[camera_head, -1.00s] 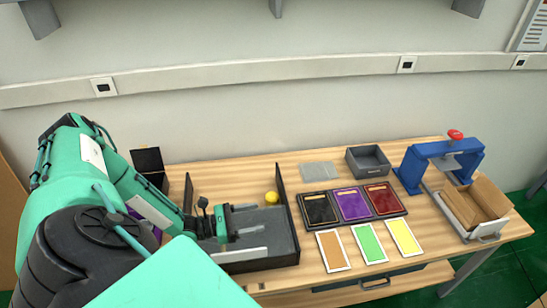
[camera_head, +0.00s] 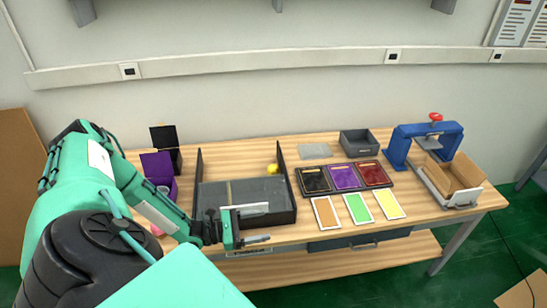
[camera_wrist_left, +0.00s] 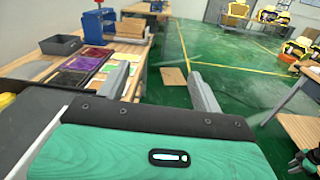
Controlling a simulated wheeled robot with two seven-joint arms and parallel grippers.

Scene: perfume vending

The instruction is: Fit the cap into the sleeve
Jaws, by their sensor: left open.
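My left gripper (camera_head: 252,225) is open and empty above the front edge of the dark grey tray (camera_head: 285,217). Its two fingers are spread with nothing between them in the left wrist view (camera_wrist_left: 160,82). A round yellow piece (camera_head: 273,169), perhaps the cap, sits at the tray's back right, behind the gripper and apart from it. A brown cardboard piece (camera_head: 464,172), perhaps the sleeve, stands in a pale holder (camera_head: 453,201) by the blue press. I cannot tell for sure which pieces are cap and sleeve. A teal and black part at the wrist view's lower right may be my right gripper (camera_wrist_left: 305,163).
The blue press (camera_head: 425,134) with a red knob stands at the right. Black, purple and red panels (camera_head: 343,177) and several coloured cards (camera_head: 358,208) lie mid-table. A grey bin (camera_head: 359,142) is behind them. A purple box (camera_head: 158,168) and black box (camera_head: 165,141) stand left.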

